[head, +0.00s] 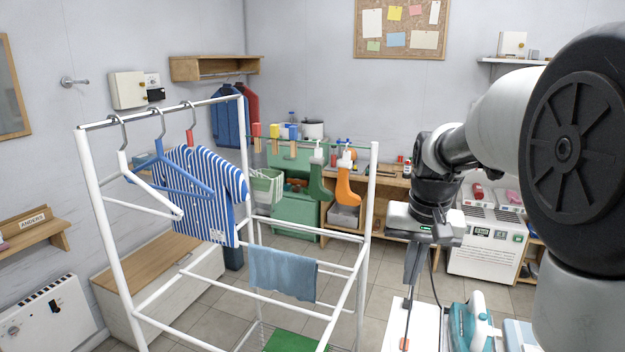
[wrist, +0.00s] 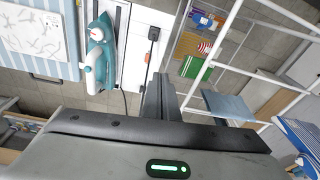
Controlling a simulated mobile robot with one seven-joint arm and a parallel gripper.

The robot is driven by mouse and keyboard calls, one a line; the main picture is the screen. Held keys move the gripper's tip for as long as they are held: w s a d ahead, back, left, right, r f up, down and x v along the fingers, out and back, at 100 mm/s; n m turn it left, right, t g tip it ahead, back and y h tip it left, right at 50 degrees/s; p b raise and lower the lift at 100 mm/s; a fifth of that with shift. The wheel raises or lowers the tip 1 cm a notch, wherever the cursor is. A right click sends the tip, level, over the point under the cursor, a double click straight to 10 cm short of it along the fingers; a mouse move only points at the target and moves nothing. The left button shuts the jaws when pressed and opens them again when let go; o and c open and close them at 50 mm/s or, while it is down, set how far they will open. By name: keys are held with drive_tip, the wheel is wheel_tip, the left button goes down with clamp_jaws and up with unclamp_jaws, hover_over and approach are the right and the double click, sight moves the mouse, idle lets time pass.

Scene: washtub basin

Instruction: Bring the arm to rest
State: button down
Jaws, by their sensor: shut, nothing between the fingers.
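My gripper (head: 411,277) hangs at the end of my arm on the right in the head view, fingers pointing down. Its fingers are shut with nothing between them; they also show in the wrist view (wrist: 158,95). It is in the air to the right of the white drying rack (head: 363,225), apart from it. Below it is a white surface (head: 400,322) with a teal and white iron (head: 470,322). The iron also shows in the wrist view (wrist: 99,55).
The rack carries a striped shirt (head: 205,190), hangers (head: 125,165), a blue cloth (head: 282,274) and an orange sock (head: 347,188). A wooden bench (head: 150,262) stands at the left wall. A white heater (head: 45,318) is at the lower left. Tiled floor shows behind the rack.

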drive_tip(key=s+a+r+n+t+p, duration=0.1)
drive_tip(key=s+a+r+n+t, duration=0.15)
drive_tip(key=s, duration=0.75)
drive_tip(key=s+a+r+n+t+p, duration=0.1)
drive_tip(key=s+a+r, duration=0.3)
drive_tip(key=s, duration=0.7)
drive_tip(key=m+g+b, duration=0.4)
drive_tip(key=m, duration=0.1)
hover_over(406, 340)
drive_tip(key=s+a, duration=0.1)
drive_tip(key=s, duration=0.2)
wheel_tip(406, 340, down, 19)
drive_tip(key=shift+h, duration=0.3)
drive_tip(key=f, duration=0.4)
drive_tip(key=w+f, duration=0.1)
drive_tip(key=f, duration=0.4)
drive_tip(key=w+f, duration=0.1)
drive_tip(key=f, duration=0.4)
drive_tip(key=shift+w+d+f, duration=0.1)
drive_tip(key=shift+w+d, duration=0.1)
drive_tip(key=shift+d, duration=0.15)
